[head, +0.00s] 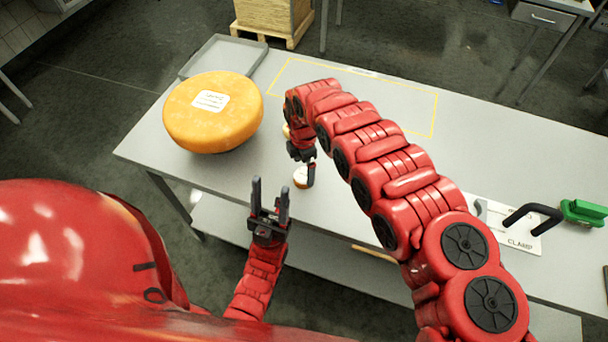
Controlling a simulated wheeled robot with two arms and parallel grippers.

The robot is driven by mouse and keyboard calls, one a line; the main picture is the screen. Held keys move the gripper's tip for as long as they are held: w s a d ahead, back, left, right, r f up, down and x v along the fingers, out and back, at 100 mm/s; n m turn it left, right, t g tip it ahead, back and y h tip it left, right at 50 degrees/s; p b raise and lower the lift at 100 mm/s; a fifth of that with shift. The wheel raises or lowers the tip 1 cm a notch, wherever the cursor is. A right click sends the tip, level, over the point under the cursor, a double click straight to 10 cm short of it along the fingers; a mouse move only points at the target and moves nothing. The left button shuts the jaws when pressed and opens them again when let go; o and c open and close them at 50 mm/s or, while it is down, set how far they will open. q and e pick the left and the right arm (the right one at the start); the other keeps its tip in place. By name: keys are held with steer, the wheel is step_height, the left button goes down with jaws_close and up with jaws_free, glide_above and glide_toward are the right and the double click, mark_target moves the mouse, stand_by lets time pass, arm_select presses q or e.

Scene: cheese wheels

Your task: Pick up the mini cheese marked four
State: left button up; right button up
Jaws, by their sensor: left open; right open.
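A small round cheese (299,178) with a pale top lies on the table near its front edge. Any number on it is too small to read. A second small yellowish piece (286,131) shows partly behind my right gripper; its mark is hidden. My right gripper (307,177) points down at the small cheese, with one dark finger beside its right side. The other finger is hard to make out, and I cannot tell whether it touches the cheese. My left gripper (270,187) is open and empty, its fingers pointing up in the picture, in front of the table edge.
A large orange cheese wheel (225,125) with a white label sits on the grey table (480,150) at left. A grey tray (228,52) is behind it. A yellow outlined area (400,85) looks empty. A clamp board (505,232) and green item (583,212) are at right.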

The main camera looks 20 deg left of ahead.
mark_target(304, 174)
steer(key=f, duration=0.3)
steer(key=shift+s+p, duration=0.25)
steer(key=shift+p, duration=0.1)
steer(key=shift+w+d+f, duration=0.1)
steer(key=shift+f, duration=0.4)
steer(key=c, duration=1.4)
